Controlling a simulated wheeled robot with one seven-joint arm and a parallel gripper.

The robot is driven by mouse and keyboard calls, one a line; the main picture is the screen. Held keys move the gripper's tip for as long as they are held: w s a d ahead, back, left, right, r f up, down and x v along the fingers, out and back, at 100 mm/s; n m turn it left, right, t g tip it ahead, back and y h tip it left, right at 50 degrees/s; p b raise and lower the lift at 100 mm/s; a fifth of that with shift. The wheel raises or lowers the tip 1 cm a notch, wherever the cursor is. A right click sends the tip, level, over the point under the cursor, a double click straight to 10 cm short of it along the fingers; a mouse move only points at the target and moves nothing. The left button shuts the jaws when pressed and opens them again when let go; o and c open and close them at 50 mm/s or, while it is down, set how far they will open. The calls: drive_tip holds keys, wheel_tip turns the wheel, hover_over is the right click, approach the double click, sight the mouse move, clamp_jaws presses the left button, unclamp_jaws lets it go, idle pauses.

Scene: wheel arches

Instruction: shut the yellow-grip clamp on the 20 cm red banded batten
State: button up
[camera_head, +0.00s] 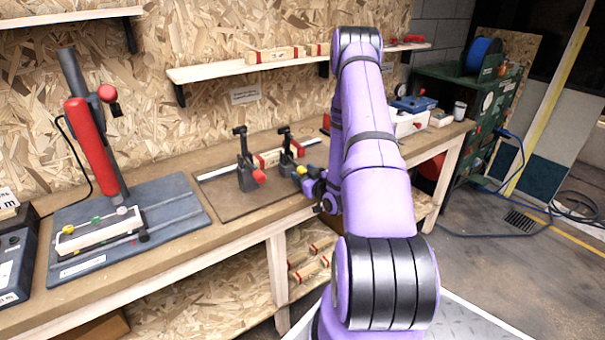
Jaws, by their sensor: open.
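A light wood batten with red bands (270,158) lies on the dark mat on the workbench, between two black toggle clamps. The right clamp (287,148) has a yellow grip (301,170), low on its near side and close to my gripper. The left clamp (244,160) has a red grip (259,177). My gripper (314,187) is open at the bench's front edge, just right of and below the yellow grip. My purple arm hides part of the gripper and the bench behind it. I cannot tell whether the gripper touches the grip.
A red-handled press (92,145) stands on a grey base at the left. Banded battens lie on the wall shelf (215,70) and the lower shelf. A metal rule (222,170) runs behind the clamps. Boxes and a white cup (459,110) stand at the right end.

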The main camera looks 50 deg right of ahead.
drive_tip(key=shift+w+d, duration=0.1)
drive_tip(key=shift+w, duration=0.3)
clamp_jaws()
drive_tip(key=shift+r, duration=0.1)
